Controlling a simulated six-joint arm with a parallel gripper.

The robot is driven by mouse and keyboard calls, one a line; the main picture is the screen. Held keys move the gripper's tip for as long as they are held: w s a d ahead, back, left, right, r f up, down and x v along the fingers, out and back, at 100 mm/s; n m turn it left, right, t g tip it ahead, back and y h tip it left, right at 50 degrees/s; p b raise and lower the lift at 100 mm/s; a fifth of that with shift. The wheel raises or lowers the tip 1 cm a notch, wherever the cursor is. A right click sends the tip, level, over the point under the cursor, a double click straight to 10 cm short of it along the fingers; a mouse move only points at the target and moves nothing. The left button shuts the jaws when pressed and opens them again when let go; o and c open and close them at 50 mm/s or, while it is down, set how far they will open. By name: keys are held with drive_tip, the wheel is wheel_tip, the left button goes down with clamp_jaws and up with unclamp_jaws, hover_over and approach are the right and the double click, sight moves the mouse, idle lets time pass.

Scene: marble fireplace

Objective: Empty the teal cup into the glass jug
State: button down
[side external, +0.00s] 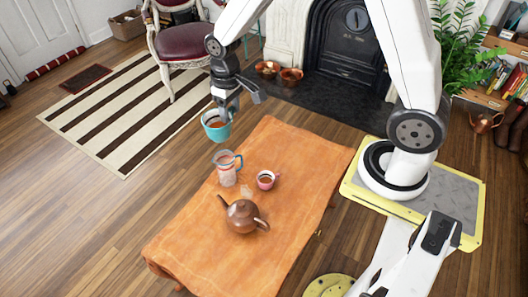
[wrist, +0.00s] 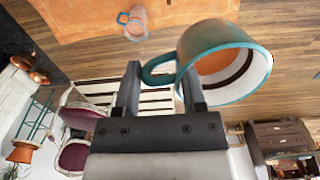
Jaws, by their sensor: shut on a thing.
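The teal cup (side external: 215,126) is held in the air near the table's far left corner, in the side external view. My gripper (side external: 233,100) is shut on it, at the handle side. In the wrist view the cup (wrist: 222,62) is large at the upper right, with its handle by my gripper's fingers (wrist: 163,92). Brown-orange content shows inside the cup. The glass jug (side external: 227,167), with a blue handle, stands upright on the table, below and apart from the cup. The jug also shows small at the top of the wrist view (wrist: 134,22).
A brown teapot (side external: 241,215) and a small pink cup (side external: 266,180) stand near the jug on the orange-covered table (side external: 290,165). A small clear item lies between jug and teapot. A red-seated chair (side external: 184,40) stands behind. The table's far end is clear.

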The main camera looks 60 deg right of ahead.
drive_tip(key=w+d+f+m, duration=0.2)
drive_tip(key=w+d+f, duration=0.45)
drive_tip(key=f, duration=0.25)
drive_tip(key=w+d+f+m, duration=0.2)
drive_tip(key=w+d+f, duration=0.4)
drive_tip(key=d+f, duration=0.25)
drive_tip(key=d+f+m, duration=0.2)
drive_tip(key=d+f, duration=0.4)
drive_tip(key=f, duration=0.4)
drive_tip(key=shift+f, duration=0.25)
drive_tip(key=shift+f, duration=0.15)
